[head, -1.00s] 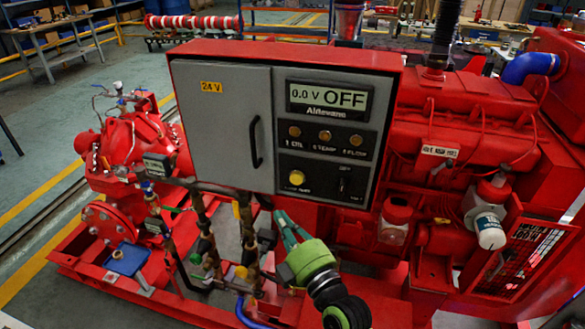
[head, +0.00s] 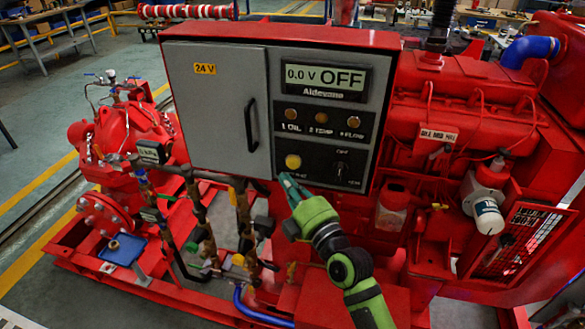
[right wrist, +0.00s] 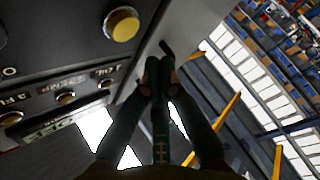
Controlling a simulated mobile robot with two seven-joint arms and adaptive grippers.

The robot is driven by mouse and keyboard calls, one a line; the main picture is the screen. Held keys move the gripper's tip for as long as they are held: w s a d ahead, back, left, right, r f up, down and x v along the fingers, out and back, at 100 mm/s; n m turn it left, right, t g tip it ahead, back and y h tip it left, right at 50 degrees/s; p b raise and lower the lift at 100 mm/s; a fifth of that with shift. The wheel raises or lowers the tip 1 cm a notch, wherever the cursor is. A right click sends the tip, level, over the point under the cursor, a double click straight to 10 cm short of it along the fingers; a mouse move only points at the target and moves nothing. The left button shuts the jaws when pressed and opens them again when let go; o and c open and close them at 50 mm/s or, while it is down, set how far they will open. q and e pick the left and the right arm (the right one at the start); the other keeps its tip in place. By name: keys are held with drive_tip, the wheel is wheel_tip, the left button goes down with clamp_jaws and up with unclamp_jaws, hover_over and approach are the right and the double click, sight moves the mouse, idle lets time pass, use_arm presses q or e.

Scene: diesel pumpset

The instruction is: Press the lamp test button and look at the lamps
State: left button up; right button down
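The grey control panel (head: 325,178) is on the front of a red cabinet. Its yellow button (head: 293,161) sits low on the left; it also shows in the right wrist view (right wrist: 122,24). Three dull amber lamps, oil (head: 291,115), temp (head: 321,117) and flow (head: 353,122), look unlit above it. The display (head: 325,77) reads 0.0 V OFF. My right gripper (head: 286,178) has its fingertips together, empty, just below the button. In the right wrist view the fingertips (right wrist: 161,65) are apart from the button. My left gripper is out of view.
A rotary switch (head: 342,166) is right of the button. The grey door (head: 218,110) with a black handle (head: 251,125) is left of the panel. Pipes and valves (head: 200,220) stand below, the red engine (head: 460,130) to the right.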

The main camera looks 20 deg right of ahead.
sight(293, 163)
drive_tip(key=shift+w+d, duration=0.35)
drive_tip(key=shift+w, duration=0.2)
drive_tip(key=shift+w+d, duration=0.35)
drive_tip(key=shift+w, duration=0.2)
drive_tip(key=shift+w+d, duration=0.1)
idle(0.6)
drive_tip(key=shift+w+d, duration=0.15)
drive_tip(key=shift+w, duration=0.1)
drive_tip(key=shift+w+d+b, duration=0.25)
drive_tip(key=shift+w+b, duration=0.05)
idle(1.0)
drive_tip(key=shift+s+a, duration=0.1)
drive_tip(key=shift+s+a+p, duration=0.4)
drive_tip(key=shift+s+p, duration=0.1)
drive_tip(key=shift+s, duration=0.1)
